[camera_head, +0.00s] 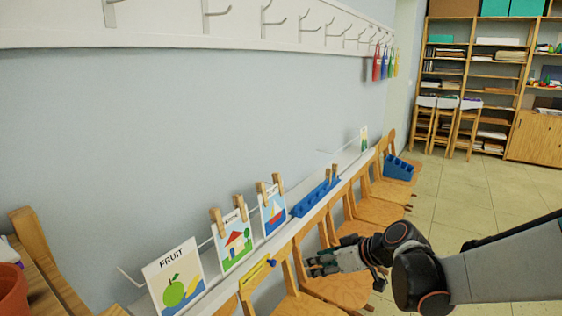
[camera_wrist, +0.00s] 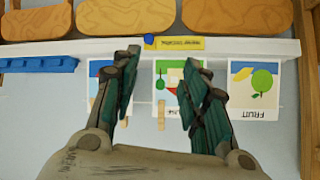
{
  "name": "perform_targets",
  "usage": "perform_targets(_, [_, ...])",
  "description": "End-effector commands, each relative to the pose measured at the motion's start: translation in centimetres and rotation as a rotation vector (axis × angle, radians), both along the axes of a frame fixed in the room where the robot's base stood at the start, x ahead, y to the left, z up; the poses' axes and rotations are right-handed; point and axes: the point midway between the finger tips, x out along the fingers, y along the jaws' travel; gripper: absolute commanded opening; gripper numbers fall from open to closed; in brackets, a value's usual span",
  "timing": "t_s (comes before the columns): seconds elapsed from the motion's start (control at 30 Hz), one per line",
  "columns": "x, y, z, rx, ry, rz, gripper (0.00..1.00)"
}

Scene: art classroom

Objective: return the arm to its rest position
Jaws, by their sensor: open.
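My gripper (camera_head: 318,262) reaches in from the right in the head view, in front of the white ledge and over the wooden chairs. In the wrist view my gripper (camera_wrist: 158,75) has its two fingers spread wide, with nothing between them. My arm (camera_head: 500,262) stretches out to the right edge of the head view. The picture cards beyond the fingers are apart from them in the head view.
A white ledge (camera_head: 225,292) along the wall bears a FRUIT card (camera_head: 173,277), a house card (camera_head: 233,242), a boat card (camera_head: 273,211) and a blue rack (camera_head: 313,200). Wooden chairs (camera_head: 345,287) line it. A blue bin (camera_head: 399,168) sits on a far chair. Tiled floor is open at right.

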Motion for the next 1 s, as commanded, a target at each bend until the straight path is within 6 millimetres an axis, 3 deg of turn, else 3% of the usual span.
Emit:
perform_targets(0.2, [-5.1, -1.2, 2.6, -0.061, 0.095, -0.129, 0.41])
perform_targets(0.43, [-10.6, -3.1, 4.4, -0.122, 0.165, -0.28, 0.41])
perform_targets(0.8, [-19.4, -6.9, 5.4, -0.2, 0.21, -0.534, 0.41])
perform_targets(1.0, [-22.9, -8.7, 5.2, -0.223, 0.204, -0.649, 0.41])
